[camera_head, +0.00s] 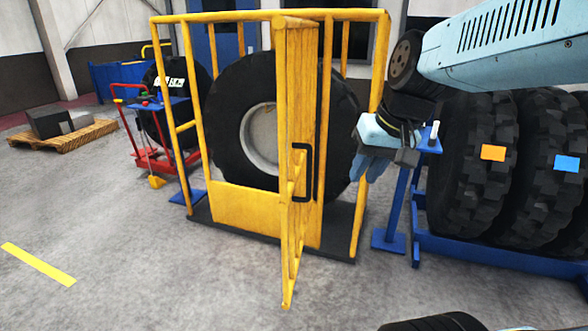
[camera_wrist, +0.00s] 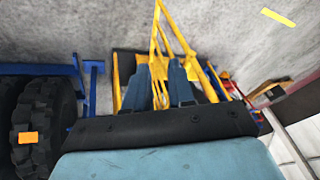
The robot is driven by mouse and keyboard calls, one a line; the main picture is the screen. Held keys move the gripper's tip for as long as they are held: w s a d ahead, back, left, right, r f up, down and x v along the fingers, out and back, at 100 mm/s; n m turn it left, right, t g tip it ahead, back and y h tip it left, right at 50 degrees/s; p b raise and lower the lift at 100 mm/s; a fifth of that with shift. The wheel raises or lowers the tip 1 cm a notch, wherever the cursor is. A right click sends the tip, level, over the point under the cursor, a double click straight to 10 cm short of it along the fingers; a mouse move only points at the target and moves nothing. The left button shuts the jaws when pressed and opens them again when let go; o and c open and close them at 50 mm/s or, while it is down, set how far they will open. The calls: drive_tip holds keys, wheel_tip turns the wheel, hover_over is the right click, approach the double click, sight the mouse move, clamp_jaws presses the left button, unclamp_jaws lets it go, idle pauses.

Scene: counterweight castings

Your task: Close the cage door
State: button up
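The yellow cage (camera_head: 380,75) stands at the centre of the head view around a big black tyre (camera_head: 232,115). Its yellow door (camera_head: 294,85) stands open, swung out towards my body and seen nearly edge-on. A black handle (camera_head: 306,172) is on the door's right side. My gripper (camera_head: 366,168) hangs to the right of the door and handle, seemingly apart from both, fingers pointing down. In the wrist view my gripper (camera_wrist: 159,75) shows two blue fingers apart, with yellow bars visible beyond and between them. The handle cannot be made out there.
A blue rack (camera_head: 480,252) with large tyres (camera_head: 472,165) stands right of the cage, a blue post (camera_head: 396,205) between. A red trolley (camera_head: 150,158) and a pallet (camera_head: 62,138) are at left. The floor in front and left of the door is clear.

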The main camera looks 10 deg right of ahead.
drive_tip(key=w+y, duration=0.1)
drive_tip(key=w, duration=0.1)
drive_tip(key=w+f+m+g+y, duration=0.1)
drive_tip(key=w, duration=0.2)
drive_tip(key=w+f+y, duration=0.1)
drive_tip(key=w, duration=0.2)
drive_tip(key=shift+w+f, duration=0.1)
drive_tip(key=shift+w, duration=0.15)
clamp_jaws()
drive_tip(key=m+y, duration=0.3)
drive_tip(key=y, duration=0.1)
approach(290, 181)
drive_tip(key=x, duration=0.5)
drive_tip(key=shift+s+f, duration=0.1)
drive_tip(key=shift+s, duration=0.25)
drive_tip(key=shift+w+a, duration=0.2)
drive_tip(key=shift+a, duration=0.2)
